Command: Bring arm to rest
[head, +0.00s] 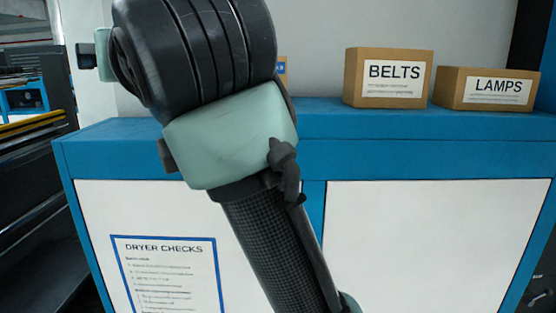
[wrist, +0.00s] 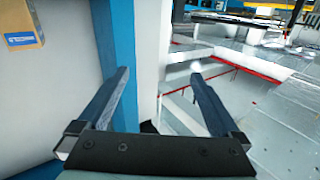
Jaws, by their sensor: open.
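My gripper (wrist: 158,95) shows in the wrist view with its two fingers spread wide apart and nothing between them. Beyond the fingers are a blue upright post (wrist: 116,40) and a pale wall edge. In the head view my arm rises across the left and middle of the picture, in front of the blue and white cabinet (head: 400,150). My gripper is not visible in the head view.
On the cabinet top stand a BELTS box (head: 390,78) and a LAMPS box (head: 487,90); another box is mostly hidden behind my arm. A DRYER CHECKS sheet (head: 165,275) is on the cabinet front. Dark shelving (head: 35,180) stands at left. A cardboard box (wrist: 20,22) shows in the wrist view.

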